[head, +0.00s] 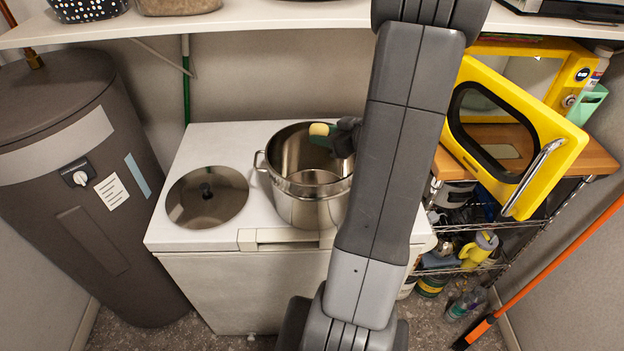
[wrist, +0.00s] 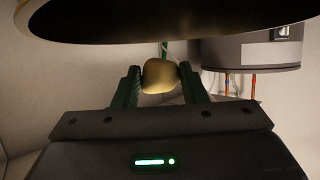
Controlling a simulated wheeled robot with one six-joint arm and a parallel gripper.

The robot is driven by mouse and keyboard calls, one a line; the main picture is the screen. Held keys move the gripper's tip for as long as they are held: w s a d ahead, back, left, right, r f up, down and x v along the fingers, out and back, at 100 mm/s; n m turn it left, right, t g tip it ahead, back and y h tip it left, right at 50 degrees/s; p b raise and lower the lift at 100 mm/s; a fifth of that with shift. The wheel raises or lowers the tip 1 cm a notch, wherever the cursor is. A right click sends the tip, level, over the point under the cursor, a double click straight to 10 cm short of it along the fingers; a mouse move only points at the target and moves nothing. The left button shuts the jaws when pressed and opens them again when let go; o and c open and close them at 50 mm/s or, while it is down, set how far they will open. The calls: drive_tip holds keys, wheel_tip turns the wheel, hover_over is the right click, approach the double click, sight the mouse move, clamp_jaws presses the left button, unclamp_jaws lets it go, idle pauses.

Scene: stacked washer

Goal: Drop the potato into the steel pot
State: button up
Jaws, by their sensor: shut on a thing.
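The steel pot (head: 312,205) stands upright and uncovered on the white washer top, its right side hidden behind my arm. My gripper (head: 330,134) appears over the pot's opening in the head view, near its upper right rim. It is shut on the potato (head: 318,129), a small yellowish lump at the fingertips. In the wrist view the potato (wrist: 160,75) is pinched between the two dark fingers of my gripper (wrist: 160,82). The exact height above the rim is hard to tell.
A round lid (head: 225,203) lies on the white washer top (head: 210,145), left of the pot. A grey tank (head: 85,190) stands at left. A yellow-framed open door (head: 535,125) and a wire rack stand at right. A white shelf (head: 250,17) runs above.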

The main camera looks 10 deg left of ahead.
wheel_tip(320, 180, down, 4)
drive_tip(key=b, duration=0.3)
drive_tip(key=shift+r, duration=0.2)
drive_tip(key=o, duration=1.2)
drive_tip(key=shift+c, duration=0.2)
drive_tip(key=shift+d+r, duration=0.1)
drive_tip(key=v, duration=1.3)
drive_tip(key=shift+s+d, duration=0.2)
drive_tip(key=shift+w+a, duration=0.1)
drive_tip(key=x, duration=1.3)
drive_tip(key=shift+a, duration=0.25)
